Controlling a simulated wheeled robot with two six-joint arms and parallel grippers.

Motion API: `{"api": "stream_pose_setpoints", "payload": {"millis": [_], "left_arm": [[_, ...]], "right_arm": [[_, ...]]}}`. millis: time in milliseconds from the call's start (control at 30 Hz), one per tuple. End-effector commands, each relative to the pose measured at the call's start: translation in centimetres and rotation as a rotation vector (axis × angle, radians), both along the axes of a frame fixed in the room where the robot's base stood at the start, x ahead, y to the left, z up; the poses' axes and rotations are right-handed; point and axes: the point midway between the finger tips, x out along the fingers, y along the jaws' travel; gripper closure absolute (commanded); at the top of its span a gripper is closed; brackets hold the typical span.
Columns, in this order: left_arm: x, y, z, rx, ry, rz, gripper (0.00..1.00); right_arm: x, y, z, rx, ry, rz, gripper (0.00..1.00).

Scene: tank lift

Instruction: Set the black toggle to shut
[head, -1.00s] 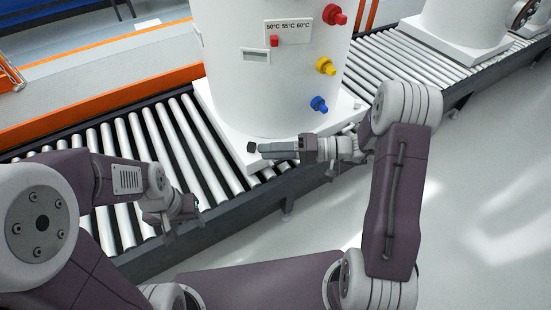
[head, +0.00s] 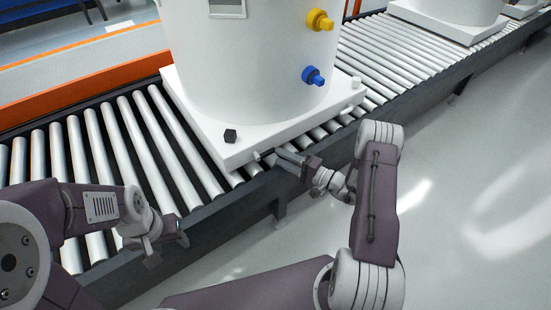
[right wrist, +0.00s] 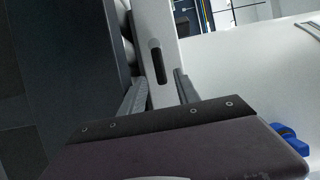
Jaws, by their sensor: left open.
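The black toggle (head: 230,136) is a small dark block on the near corner of the white base plate (head: 203,125) under the white tank (head: 245,60). In the right wrist view a dark upright bar that looks like the toggle (right wrist: 157,62) shows beyond and between the fingertips. My right gripper (head: 268,156) is at the front edge of the base plate, right of the toggle and apart from it. Its two fingers are spread with nothing between them. My left gripper (head: 165,242) is open, over the near conveyor edge at the left, away from the tank.
A yellow knob (head: 319,20) and a blue knob (head: 313,76) stick out of the tank's right side. The tank stands on a roller conveyor (head: 120,145) with an orange rail (head: 60,113) behind. Another white tank base (head: 440,18) is farther right. The floor at right is clear.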

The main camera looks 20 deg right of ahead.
Motion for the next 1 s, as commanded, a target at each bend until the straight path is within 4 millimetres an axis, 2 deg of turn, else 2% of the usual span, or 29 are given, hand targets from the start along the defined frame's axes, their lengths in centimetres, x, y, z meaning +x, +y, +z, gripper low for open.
{"api": "stream_pose_setpoints", "payload": {"millis": [33,200,467,567,600,633,1000], "left_arm": [[0.0,0.0,-0.7,0.000,0.000,0.000,0.46],[0.0,0.0,-1.2,0.000,0.000,0.000,0.46],[0.0,0.0,-1.2,0.000,0.000,0.000,0.46],[0.0,0.0,-1.2,0.000,0.000,0.000,0.46],[0.0,0.0,-1.2,0.000,0.000,0.000,0.46],[0.0,0.0,-1.2,0.000,0.000,0.000,0.46],[0.0,0.0,-1.2,0.000,0.000,0.000,0.46]], "right_arm": [[0.6,0.8,-0.3,0.000,-0.001,0.005,0.62],[2.0,1.9,-0.1,0.000,-0.001,0.002,0.62],[2.3,2.1,0.1,0.001,0.000,-0.001,0.62],[2.3,2.1,0.0,0.001,0.000,-0.001,0.84],[2.3,2.1,0.0,0.001,0.000,-0.001,0.95],[2.3,2.1,0.0,0.001,0.000,-0.001,1.00],[2.2,2.1,0.0,0.001,0.001,0.000,1.00]]}}
